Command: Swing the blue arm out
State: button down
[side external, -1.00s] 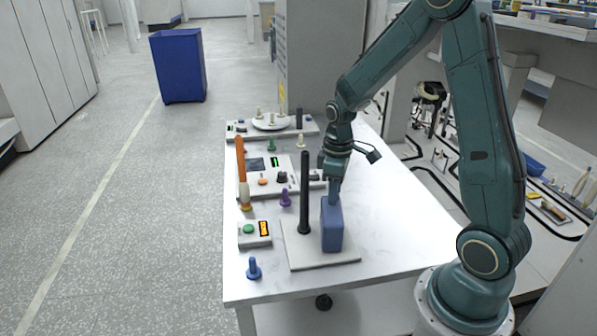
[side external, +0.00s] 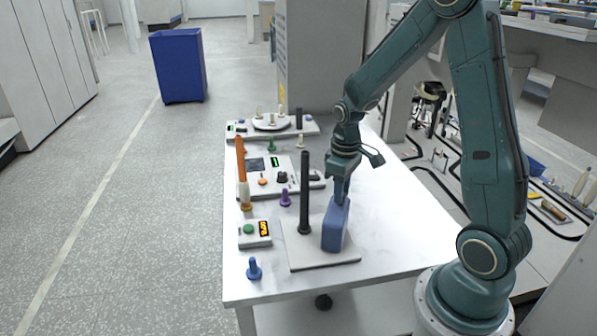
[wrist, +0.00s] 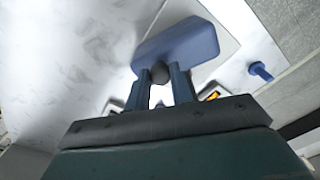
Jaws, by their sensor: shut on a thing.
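The blue arm (side external: 335,230) is a thick blue slab on a pale square plate (side external: 297,255) near the front of the table. It leans, with its top to the right, in the side view. A tall black post (side external: 304,195) stands on the plate just to its left. My gripper (side external: 341,198) is shut on the blue arm's top end. In the wrist view the blue arm (wrist: 185,42) lies across the fingertips of my gripper (wrist: 164,78). A dark rounded piece shows between the fingers, and I cannot tell what it is part of. The blue arm's foot is partly unclear.
An orange-topped post (side external: 241,160) and a control panel (side external: 262,186) stand farther back. The table (side external: 390,220) is clear to the right.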

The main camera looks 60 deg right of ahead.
jog(key=m, duration=0.1)
jog(key=s+m, duration=0.1)
jog(key=shift+s+d+m, duration=0.2)
jog(key=shift+s+m, duration=0.05)
jog(key=shift+m, duration=0.05)
jog(key=shift+s+m, duration=0.45)
jog(key=shift+m, duration=0.35)
jog(key=shift+s+m, duration=0.4)
jog(key=shift+m, duration=0.4)
jog(key=c, duration=1.2)
grip_release()
jog(key=shift+r, duration=0.2)
notch_tip(320, 180, up, 14)
jog(key=shift+f, duration=0.25)
jog(key=shift+a, duration=0.1)
